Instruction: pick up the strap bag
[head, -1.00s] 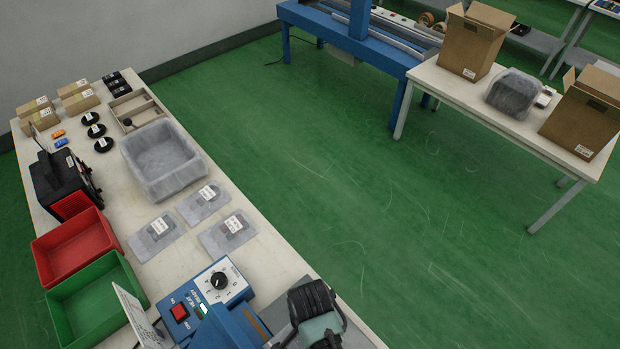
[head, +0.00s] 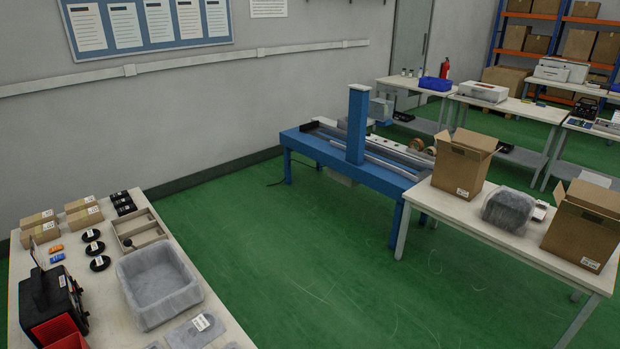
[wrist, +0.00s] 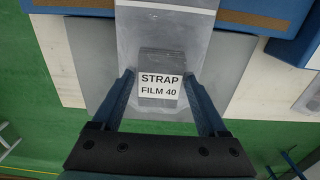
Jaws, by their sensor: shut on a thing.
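The strap bag (wrist: 160,57) is a flat clear bag with a grey item inside and a white label reading "STRAP FILM 40". In the wrist view it lies between the two blue fingers of my gripper (wrist: 160,76), which is shut on it. My gripper is not in the head view. Two other flat bags show there at the bottom edge: one with a white label (head: 196,333), and one beside it cut off by the frame. I cannot tell from the wrist view how high the held bag is.
A pale bench holds a grey translucent bin (head: 160,285), a black-and-red device (head: 52,303), small cartons (head: 84,219) and black spools. Across open green floor (head: 310,290) stand a blue machine (head: 357,130) and a table with open cartons (head: 458,165).

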